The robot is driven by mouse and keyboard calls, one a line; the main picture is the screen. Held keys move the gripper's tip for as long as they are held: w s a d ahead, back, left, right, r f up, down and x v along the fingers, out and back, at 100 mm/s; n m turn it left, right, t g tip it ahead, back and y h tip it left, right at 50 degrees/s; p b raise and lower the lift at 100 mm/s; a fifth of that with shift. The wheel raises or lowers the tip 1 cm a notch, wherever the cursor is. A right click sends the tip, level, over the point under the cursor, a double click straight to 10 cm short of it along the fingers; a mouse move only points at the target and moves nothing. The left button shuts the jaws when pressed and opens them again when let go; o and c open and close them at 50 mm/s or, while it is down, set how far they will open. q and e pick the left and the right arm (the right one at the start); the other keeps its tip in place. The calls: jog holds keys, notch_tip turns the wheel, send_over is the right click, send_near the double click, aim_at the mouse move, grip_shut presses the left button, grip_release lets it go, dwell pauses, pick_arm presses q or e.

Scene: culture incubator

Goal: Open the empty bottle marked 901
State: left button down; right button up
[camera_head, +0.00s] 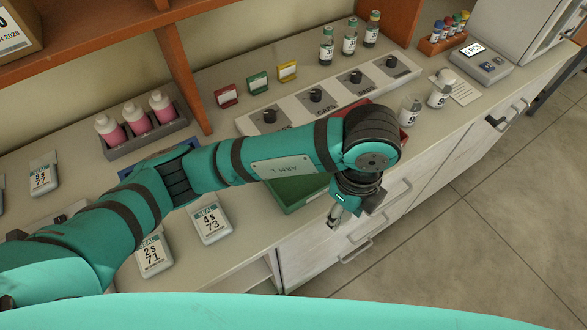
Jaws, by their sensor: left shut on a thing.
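Two bottles stand on the counter at the right. The nearer bottle (410,110) looks clear and shows no white cap; the other bottle (441,88) has a white cap. Both have labels with dark marks, but I cannot read a full number, so I cannot tell which is 901. My left arm reaches across the counter, and my left gripper (335,216) points down by the counter's front edge, left of and nearer than the bottles. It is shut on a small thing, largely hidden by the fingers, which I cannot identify. My right gripper is out of view.
A green tray (290,195) and a red tray (404,135) lie partly under my arm. A grey panel with dark knobs (315,96) runs behind. White labelled containers (211,224) stand at the front left. Pink bottles (136,118) sit in a rack. A paper sheet (463,92) lies right of the bottles.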

pick_arm(q)
jog(key=w+a+p, duration=0.1)
jog(key=w+a, duration=0.2)
jog(key=w, duration=0.1)
jog(key=w+a+f+p, duration=0.1)
jog(key=w+a, duration=0.2)
jog(key=w, duration=0.1)
jog(key=w+a+p, duration=0.1)
jog(key=w+a, duration=0.2)
jog(key=w, duration=0.1)
jog(key=shift+a+f+p, duration=0.1)
jog(key=shift+f+p, duration=0.05)
jog(key=shift+p, duration=0.2)
jog(key=shift+a+f, duration=0.1)
notch_tip(320, 180, down, 3)
jog(key=shift+r+p, duration=0.1)
jog(key=shift+p, duration=0.6)
jog(key=shift+f, duration=0.3)
jog(key=shift+f, duration=0.1)
jog(key=shift+f, duration=0.2)
jog(key=c, duration=0.8)
grip_release()
jog(key=shift+r, duration=0.1)
